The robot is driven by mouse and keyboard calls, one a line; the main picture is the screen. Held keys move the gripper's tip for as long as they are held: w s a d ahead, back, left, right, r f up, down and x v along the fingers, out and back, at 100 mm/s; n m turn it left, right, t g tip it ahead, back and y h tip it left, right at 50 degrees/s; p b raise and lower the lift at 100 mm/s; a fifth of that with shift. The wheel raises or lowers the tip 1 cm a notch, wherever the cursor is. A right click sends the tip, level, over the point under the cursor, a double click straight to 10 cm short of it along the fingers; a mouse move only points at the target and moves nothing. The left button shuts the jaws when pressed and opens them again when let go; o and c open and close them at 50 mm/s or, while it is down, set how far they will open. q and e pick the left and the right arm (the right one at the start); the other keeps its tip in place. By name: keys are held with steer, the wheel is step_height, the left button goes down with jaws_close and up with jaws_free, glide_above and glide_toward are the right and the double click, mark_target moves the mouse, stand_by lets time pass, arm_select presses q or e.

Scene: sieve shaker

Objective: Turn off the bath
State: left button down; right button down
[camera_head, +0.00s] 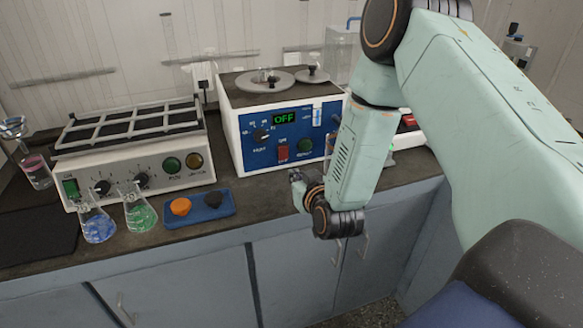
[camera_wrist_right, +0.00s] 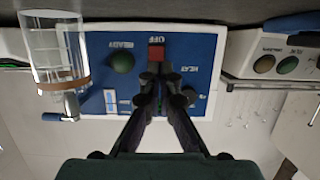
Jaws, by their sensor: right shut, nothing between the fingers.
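The bath (camera_head: 240,138) is a white box with a blue front panel on the bench. Its green display (camera_head: 284,118) reads OFF. A red switch (camera_head: 283,153) sits low on the panel, with a dark green round button (camera_head: 305,145) beside it and a black knob (camera_head: 261,134) to the left. My right gripper (camera_head: 296,176) is just in front of the panel, below the switch. In the right wrist view the red switch (camera_wrist_right: 156,53) is just beyond the tips of my right gripper (camera_wrist_right: 159,77), which is shut and empty. Contact cannot be told. The fingers partly hide the panel.
A shaker (camera_head: 130,155) stands to the left, with a blue flask (camera_head: 97,226) and a green flask (camera_head: 140,214) before it. A blue tray (camera_head: 222,204) holds an orange and a black piece. A clear vessel (camera_wrist_right: 55,55) stands beside the panel in the wrist view.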

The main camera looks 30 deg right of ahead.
steer(key=shift+f+v, duration=0.2)
steer(key=shift+v, duration=0.65)
steer(key=shift+f+v, duration=0.2)
steer(key=shift+v, duration=0.65)
steer(key=shift+f+v, duration=0.2)
steer(key=shift+v, duration=0.65)
steer(key=shift+s, duration=0.1)
steer(key=s+a+f+g+y, duration=0.1)
steer(key=s+a+f+g, duration=0.25)
steer(key=s+f, duration=0.25)
steer(key=s+a+f+g+y, duration=0.2)
steer(key=s+a+f+g, duration=0.15)
steer(key=s+f, duration=0.25)
steer(key=s+a+f+n+g, duration=0.1)
steer(key=s+f+g, duration=0.2)
steer(key=s, duration=0.6)
steer(key=s+a+f+n+g, duration=0.1)
steer(key=s+f+g, duration=0.3)
steer(key=s, duration=0.6)
steer(key=shift+s+a, duration=0.2)
steer(key=shift+a, duration=0.6)
